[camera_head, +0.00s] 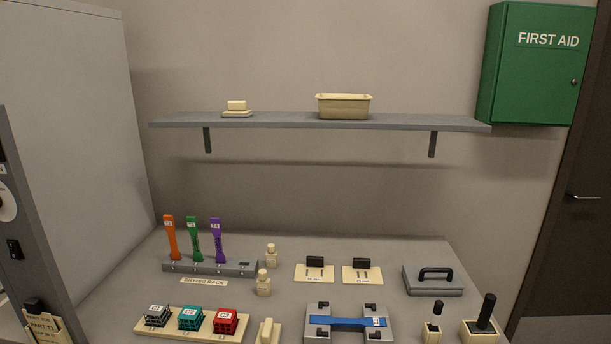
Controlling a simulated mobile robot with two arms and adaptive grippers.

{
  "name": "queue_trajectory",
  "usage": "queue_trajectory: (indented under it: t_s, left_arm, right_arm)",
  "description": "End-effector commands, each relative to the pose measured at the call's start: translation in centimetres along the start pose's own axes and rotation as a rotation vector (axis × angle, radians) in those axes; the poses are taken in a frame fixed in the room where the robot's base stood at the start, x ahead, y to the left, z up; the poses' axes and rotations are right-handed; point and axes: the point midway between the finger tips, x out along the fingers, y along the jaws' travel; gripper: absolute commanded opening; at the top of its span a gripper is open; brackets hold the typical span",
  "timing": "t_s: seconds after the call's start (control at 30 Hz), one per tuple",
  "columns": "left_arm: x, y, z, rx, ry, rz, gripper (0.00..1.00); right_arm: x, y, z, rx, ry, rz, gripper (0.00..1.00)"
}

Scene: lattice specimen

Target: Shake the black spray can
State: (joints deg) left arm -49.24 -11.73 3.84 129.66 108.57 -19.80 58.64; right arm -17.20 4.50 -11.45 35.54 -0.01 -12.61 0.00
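I see nothing that is clearly a black spray can. The nearest dark upright things are at the front right of the bench. One is a slim black cylinder (487,312) standing tilted in a cream block (480,334). To its left is a small bottle-like piece with a black top (437,307) on a cream base. I cannot tell what either one is. Neither of my grippers is in view.
The grey bench (340,252) holds a drying rack (210,266) with orange, green and purple specimens, several lattice cubes (190,318), a blue specimen in a fixture (348,322) and a black-handled plate (433,282). A shelf (270,123) hangs above.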

Motion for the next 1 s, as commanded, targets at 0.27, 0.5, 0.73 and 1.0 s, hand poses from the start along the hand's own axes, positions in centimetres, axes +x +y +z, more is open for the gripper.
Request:
queue_trajectory:
  t_s: [0.27, 0.5, 0.73, 1.0]
  left_arm:
    - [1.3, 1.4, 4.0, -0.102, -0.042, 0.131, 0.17]
    - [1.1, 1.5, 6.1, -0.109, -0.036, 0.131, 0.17]
    - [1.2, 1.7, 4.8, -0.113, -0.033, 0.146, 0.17]
    - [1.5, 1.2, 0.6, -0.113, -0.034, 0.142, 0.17]
  right_arm:
    - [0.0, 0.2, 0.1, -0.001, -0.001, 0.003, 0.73]
    - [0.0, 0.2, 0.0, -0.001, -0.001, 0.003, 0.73]
    - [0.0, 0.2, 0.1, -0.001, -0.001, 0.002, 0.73]
    - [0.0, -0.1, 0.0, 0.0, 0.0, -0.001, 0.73]
